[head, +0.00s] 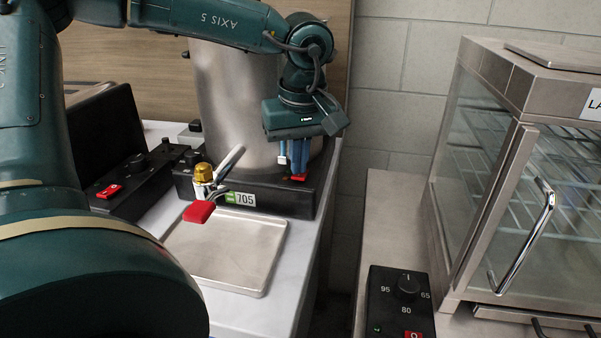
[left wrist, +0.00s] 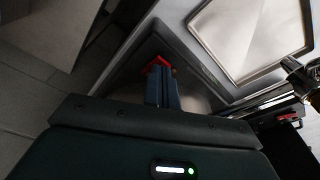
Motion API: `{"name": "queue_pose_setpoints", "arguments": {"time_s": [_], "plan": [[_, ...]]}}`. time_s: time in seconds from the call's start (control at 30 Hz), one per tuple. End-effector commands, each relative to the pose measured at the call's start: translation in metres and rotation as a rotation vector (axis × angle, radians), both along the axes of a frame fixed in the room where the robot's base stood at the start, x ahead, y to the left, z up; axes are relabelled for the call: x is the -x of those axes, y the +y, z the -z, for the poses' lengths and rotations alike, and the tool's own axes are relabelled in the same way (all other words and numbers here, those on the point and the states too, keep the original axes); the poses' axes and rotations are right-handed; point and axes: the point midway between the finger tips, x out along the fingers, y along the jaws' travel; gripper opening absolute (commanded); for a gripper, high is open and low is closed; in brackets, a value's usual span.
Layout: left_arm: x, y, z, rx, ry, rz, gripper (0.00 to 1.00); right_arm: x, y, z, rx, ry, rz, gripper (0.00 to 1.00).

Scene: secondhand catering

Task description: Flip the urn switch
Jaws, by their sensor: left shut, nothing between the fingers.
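The urn (head: 228,95) is a tall steel cylinder on a black base (head: 270,202) with a green and white 705 label. Its red switch (head: 299,178) sits on the base near the right corner, mostly hidden by my fingers in the head view. My left gripper (head: 299,174) points down with its blue fingers shut and empty, the tips right at the switch. In the left wrist view the red switch (left wrist: 158,62) shows just beyond the fingertips (left wrist: 160,70). I cannot tell whether they touch or which way the switch is tipped. My right gripper is out of view.
Another black appliance with a red switch (head: 109,191) stands at the left. A glass-sided cabinet (head: 530,170) and a dial panel (head: 402,300) are on the right counter, across a gap.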

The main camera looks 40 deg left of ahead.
Motion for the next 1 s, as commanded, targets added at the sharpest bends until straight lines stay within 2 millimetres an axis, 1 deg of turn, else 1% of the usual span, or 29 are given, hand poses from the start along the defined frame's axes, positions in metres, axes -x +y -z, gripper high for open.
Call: {"name": "queue_pose_setpoints", "arguments": {"time_s": [0.47, 0.57, 0.67, 1.0], "plan": [[0.0, 0.0, 0.008, 0.0, 0.0, 0.0, 0.0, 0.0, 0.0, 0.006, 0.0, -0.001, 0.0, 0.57], [0.0, 0.0, 0.006, 0.0, 0.0, 0.0, 0.0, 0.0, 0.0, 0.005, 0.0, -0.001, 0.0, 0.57], [0.0, 0.0, 0.002, 0.0, 0.0, 0.0, 0.0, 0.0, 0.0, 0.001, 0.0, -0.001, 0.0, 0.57], [0.0, 0.0, -0.025, 0.001, 0.001, 0.0, 0.0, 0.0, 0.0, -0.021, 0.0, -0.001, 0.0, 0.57]]}}
